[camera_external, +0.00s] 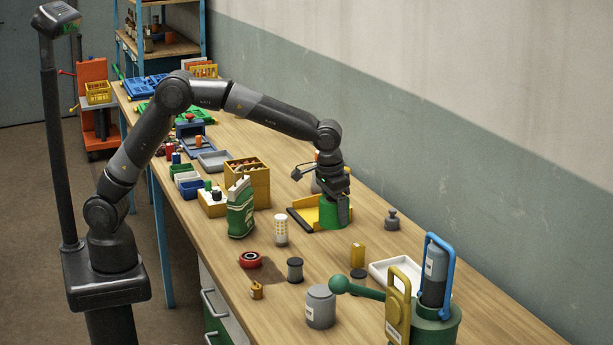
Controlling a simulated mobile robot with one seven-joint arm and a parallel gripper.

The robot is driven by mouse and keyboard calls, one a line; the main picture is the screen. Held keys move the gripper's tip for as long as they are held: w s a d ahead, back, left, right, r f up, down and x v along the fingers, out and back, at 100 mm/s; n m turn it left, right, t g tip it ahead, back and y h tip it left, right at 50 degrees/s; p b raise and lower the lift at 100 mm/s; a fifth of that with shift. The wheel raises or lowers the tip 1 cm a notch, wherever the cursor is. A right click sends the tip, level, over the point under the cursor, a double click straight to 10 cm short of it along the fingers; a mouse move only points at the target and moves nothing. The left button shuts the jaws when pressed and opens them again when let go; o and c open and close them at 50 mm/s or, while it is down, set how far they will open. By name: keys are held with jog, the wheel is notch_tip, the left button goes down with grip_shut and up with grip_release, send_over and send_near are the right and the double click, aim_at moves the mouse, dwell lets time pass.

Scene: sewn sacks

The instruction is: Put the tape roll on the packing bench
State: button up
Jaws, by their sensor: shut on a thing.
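My gripper (335,195) points down over the middle of the wooden bench (350,247). It is shut on a green rounded thing (336,214) directly below it. The gripper hides the top of this thing, so I cannot tell whether it is a tape roll or whether it touches the bench. A red ring with a dark centre (250,260), which looks like a roll, lies flat nearer the front edge, apart from the gripper.
A yellow and black tray (304,213) is beside the held thing. A green canister (240,210), a grey tin (320,307), a white tray (390,273) and a green holder with a blue-handled bottle (436,272) stand around.

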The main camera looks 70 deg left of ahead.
jog(key=shift+s+d+r, duration=0.45)
jog(key=shift+s+d, duration=0.05)
jog(key=shift+s, duration=0.05)
jog(key=w+a+n, duration=0.3)
jog(key=a, duration=0.8)
jog(key=w+a+n, duration=0.2)
jog(key=w+a, duration=0.2)
jog(key=a, duration=0.7)
jog(key=s+a+n+y, duration=0.15)
jog(key=a+n, duration=0.35)
jog(key=a, duration=1.8)
jog(key=shift+g, duration=0.3)
jog(key=a+f, duration=0.2)
jog(key=a, duration=0.2)
jog(key=a+f, duration=0.2)
jog(key=a, duration=0.2)
jog(key=w+a+f, duration=0.1)
jog(key=a+f, duration=0.1)
jog(key=a, duration=0.1)
jog(key=shift+a+f, duration=0.2)
jog(key=shift+a, duration=0.2)
jog(key=shift+w+a+f, duration=0.15)
jog(key=shift+a+f, duration=0.15)
jog(key=shift+f, duration=1.9)
